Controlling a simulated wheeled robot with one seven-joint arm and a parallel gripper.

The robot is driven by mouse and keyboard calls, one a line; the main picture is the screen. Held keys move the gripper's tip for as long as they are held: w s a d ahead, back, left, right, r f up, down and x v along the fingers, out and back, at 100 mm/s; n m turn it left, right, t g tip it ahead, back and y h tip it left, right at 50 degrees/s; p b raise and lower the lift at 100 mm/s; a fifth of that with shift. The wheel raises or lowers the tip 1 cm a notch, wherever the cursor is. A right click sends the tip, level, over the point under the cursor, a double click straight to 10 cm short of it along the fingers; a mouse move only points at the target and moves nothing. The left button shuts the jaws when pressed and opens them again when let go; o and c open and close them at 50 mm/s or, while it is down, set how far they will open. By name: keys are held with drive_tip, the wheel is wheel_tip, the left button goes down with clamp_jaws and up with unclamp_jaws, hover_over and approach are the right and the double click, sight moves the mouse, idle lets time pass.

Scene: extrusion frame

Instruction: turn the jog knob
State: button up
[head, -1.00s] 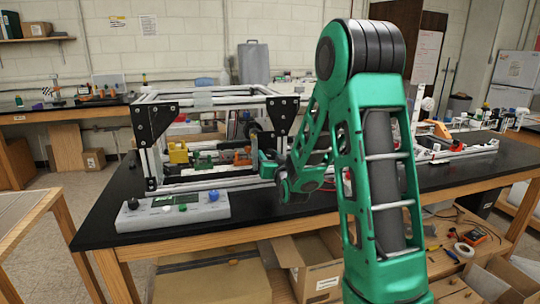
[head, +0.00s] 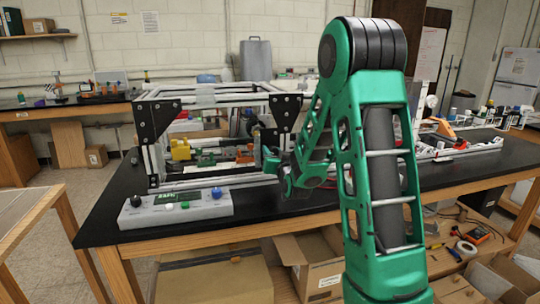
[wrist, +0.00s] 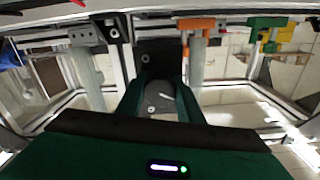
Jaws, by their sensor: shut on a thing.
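A grey control box (head: 155,218) lies at the front left of the black bench. It has a black knob (head: 135,200) at its left end and a blue knob (head: 217,192) at its right. I cannot tell which is the jog knob. A small display (head: 178,196) and white and green buttons sit between them. My gripper (head: 266,160) is at the right front of the extrusion frame, away from the box. In the wrist view, its green fingers (wrist: 160,90) are on both sides of a dark plate with bolts (wrist: 157,62), shut on it. The contact is hard to make out.
The aluminium extrusion frame (head: 225,183) with black corner plates stands behind the box. Yellow (head: 181,149), green (head: 207,160) and orange (head: 244,154) parts sit inside it. Bare black bench top (head: 105,215) shows left of the box. Open cardboard boxes (head: 320,255) are below.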

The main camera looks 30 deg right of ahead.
drive_tip(key=m, duration=0.6)
drive_tip(key=shift+a, duration=0.1)
drive_tip(key=m, duration=0.6)
drive_tip(key=shift+f+m, duration=0.15)
drive_tip(key=shift+m, duration=0.15)
idle(0.4)
drive_tip(key=o, duration=0.8)
drive_tip(key=shift+c, duration=0.2)
drive_tip(key=shift+s, duration=0.1)
